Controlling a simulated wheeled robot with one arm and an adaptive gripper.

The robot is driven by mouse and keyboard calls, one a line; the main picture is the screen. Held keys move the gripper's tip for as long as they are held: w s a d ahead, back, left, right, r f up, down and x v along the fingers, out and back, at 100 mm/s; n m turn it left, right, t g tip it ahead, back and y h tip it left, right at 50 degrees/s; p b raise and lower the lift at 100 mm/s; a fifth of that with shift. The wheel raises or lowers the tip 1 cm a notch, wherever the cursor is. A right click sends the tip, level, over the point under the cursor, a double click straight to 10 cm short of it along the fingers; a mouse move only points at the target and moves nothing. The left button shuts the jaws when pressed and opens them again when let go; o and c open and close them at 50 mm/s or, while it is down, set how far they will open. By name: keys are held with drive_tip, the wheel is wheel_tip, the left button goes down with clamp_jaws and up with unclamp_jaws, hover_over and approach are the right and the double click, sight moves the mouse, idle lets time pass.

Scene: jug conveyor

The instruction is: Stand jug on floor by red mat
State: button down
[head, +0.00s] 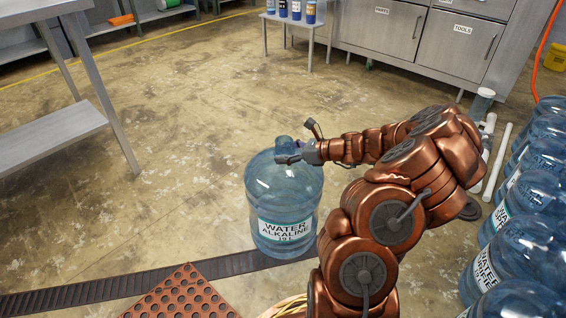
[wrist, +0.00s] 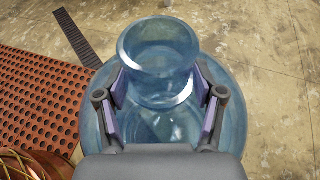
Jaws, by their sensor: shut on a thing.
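A large clear blue water jug (head: 283,190), labelled "WATER ALKALINE 19 L", is upright in the middle of the head view. My gripper (head: 292,154) is at its neck. In the wrist view the two fingers (wrist: 160,96) are shut on the neck of the jug (wrist: 158,55), one on each side. The red mat (head: 182,296) with round holes lies on the floor at the lower left of the jug. It also shows at the left of the wrist view (wrist: 40,98). Whether the jug's base touches the floor is unclear.
A dark floor grate (head: 90,290) runs past the mat towards the jug. Several water jugs (head: 518,235) stand at the right. A steel table (head: 55,135) is at the left, and a steel cabinet (head: 425,40) is at the back. The floor between is clear.

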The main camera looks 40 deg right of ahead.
drive_tip(key=shift+w+a+f, duration=0.1)
drive_tip(key=shift+w+a, duration=0.35)
drive_tip(key=shift+d+f+b, duration=0.1)
drive_tip(key=shift+f+b, duration=1.25)
drive_tip(key=shift+f, duration=0.4)
drive_tip(key=shift+c, duration=0.7)
unclamp_jaws()
